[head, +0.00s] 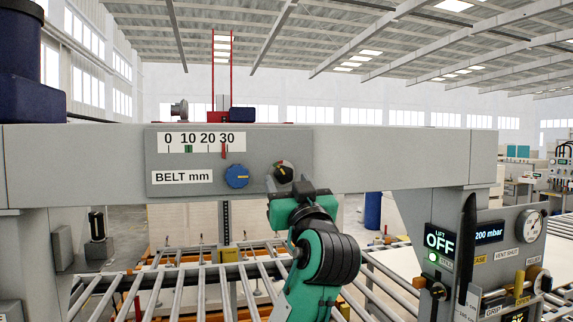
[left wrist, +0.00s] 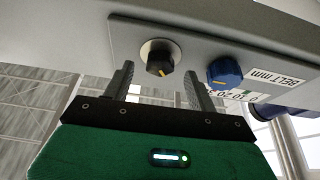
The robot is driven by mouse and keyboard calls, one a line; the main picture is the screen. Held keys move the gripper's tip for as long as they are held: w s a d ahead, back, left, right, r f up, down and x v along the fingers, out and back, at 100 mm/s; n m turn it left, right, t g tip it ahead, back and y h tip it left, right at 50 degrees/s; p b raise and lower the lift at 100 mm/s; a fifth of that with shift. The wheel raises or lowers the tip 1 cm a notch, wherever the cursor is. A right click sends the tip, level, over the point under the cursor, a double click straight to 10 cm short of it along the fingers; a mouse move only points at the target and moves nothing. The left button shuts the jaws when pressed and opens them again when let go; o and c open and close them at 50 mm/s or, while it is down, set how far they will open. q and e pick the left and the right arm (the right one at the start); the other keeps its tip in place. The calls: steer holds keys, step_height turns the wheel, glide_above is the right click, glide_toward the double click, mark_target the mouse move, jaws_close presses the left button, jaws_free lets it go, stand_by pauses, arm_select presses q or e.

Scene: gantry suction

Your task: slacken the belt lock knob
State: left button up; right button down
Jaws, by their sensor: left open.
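A black knob (head: 283,172) with a pale pointer line and a coloured mark around it sits on the grey belt panel (head: 200,142), right of a blue knob (head: 237,176) with a yellow line. No lock label is readable. My left gripper (head: 288,188) is just below and in front of the black knob, its fingers mostly hidden in the head view. In the left wrist view its two fingers (left wrist: 158,80) are apart and empty. The black knob (left wrist: 159,58) lies ahead between their tips, with no contact visible. The blue knob (left wrist: 225,72) is beside the right finger. My right gripper is not in view.
The panel is on a wide grey beam (head: 400,155). Its scale reads 0 to 30, with a green mark near 10 and a red one near 30. Rollers (head: 190,290) run below.

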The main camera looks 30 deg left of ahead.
mark_target(284, 175)
arm_select(q)
steer(key=shift+p+x, duration=0.45)
steer(key=shift+x, duration=0.8)
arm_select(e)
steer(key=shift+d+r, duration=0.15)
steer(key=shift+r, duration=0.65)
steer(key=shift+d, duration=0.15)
